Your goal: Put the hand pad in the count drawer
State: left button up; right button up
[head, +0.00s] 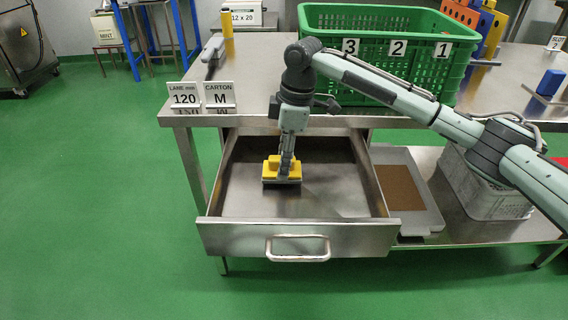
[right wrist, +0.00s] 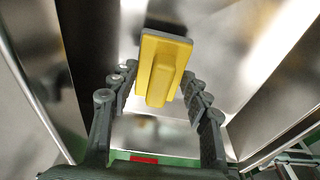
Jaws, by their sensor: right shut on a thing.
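The hand pad (head: 271,166) is a yellow block with a ridge handle on a thin grey base. It is inside the open steel drawer (head: 303,237), low over or on the drawer floor; I cannot tell whether it touches. My right gripper (head: 285,158) points down into the drawer and is shut on the pad. In the right wrist view the pad (right wrist: 172,52) sits between the two fingers of the gripper (right wrist: 160,84), with drawer walls around it. My left gripper is not in view.
The drawer hangs under a steel table (head: 240,107). On the table stand a green crate (head: 390,50), number signs, LANE and CARTON signs (head: 202,95) and a blue block (head: 550,82). A grey tray (head: 428,208) and pale crate (head: 480,195) are on the lower shelf. Drawer floor around the pad is clear.

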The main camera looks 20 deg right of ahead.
jog(key=shift+f, duration=0.65)
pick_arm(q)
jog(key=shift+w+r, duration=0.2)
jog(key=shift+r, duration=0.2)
pick_arm(e)
jog(key=shift+f, duration=0.1)
jog(key=o, duration=1.3)
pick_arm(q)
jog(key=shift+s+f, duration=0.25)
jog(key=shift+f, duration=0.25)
pick_arm(e)
jog(key=r, duration=0.4)
jog(key=shift+d+r, duration=0.3)
jog(key=r, duration=0.6)
jog(key=shift+s+d, duration=0.15)
jog(key=shift+d, duration=0.25)
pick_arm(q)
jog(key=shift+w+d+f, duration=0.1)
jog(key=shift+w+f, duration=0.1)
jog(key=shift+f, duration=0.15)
pick_arm(e)
jog(key=shift+d+r, duration=0.15)
jog(key=shift+r, duration=0.55)
